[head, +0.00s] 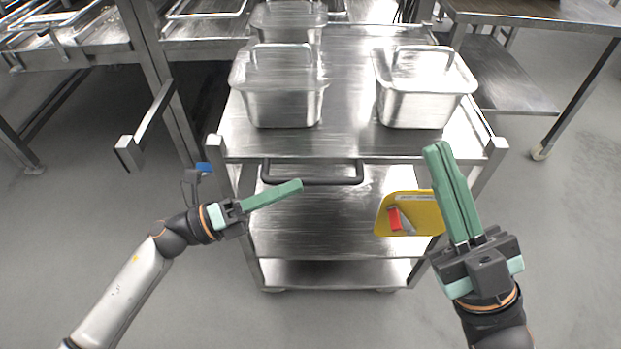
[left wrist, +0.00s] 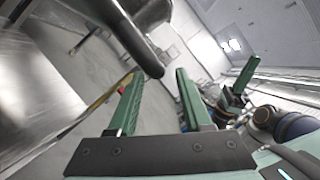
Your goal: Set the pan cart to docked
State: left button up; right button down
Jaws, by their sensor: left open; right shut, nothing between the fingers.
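The steel pan cart (head: 345,135) stands in front of me, with a dark bar handle (head: 312,181) across its near side. My left gripper (head: 299,185) is just below the handle in the head view, its fingers pointing right. In the left wrist view the handle (left wrist: 135,35) shows large just beyond the fingertips of the open left gripper (left wrist: 158,74). Nothing is between these fingers, and I cannot tell whether they touch the bar. My right gripper (head: 436,148) is shut and empty, at the cart's near right side. It also shows in the left wrist view (left wrist: 250,66).
Steel lidded pans stand on the cart top, at left (head: 280,105), right (head: 420,105) and back (head: 285,22). A yellow plate (head: 405,225) with a red mark shows at the cart's right. A steel frame (head: 170,110) stands left, a steel table (head: 540,12) right. The near floor is clear.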

aim_at(311, 178)
pick_arm(q)
jog(key=shift+x, duration=2.25)
jog(key=shift+c, duration=0.2)
grip_shut()
